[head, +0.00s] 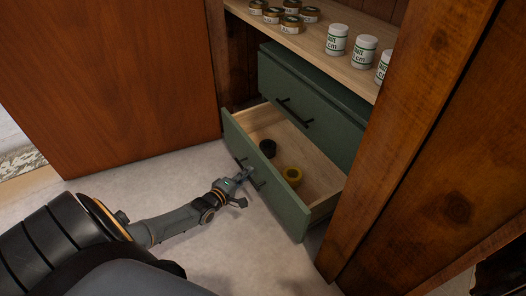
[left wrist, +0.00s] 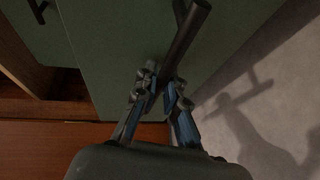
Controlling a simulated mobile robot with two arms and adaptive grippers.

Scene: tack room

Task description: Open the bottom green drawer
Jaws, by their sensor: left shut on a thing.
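The bottom green drawer (head: 270,180) is pulled out of the cabinet in the head view, and its pale wooden inside shows. Its black bar handle (left wrist: 184,45) runs between the fingers of my left gripper (left wrist: 162,92) in the left wrist view. My left gripper (head: 241,177) is shut on this handle at the drawer front in the head view. My right gripper does not show.
The upper green drawer (head: 305,100) is shut above. White jars (head: 363,52) and several small lidded jars (head: 290,22) stand on the wooden shelf. A reddish wooden door (head: 120,80) stands at left, and a wooden post (head: 410,140) at right. Pale floor (head: 225,250) is free before the drawer.

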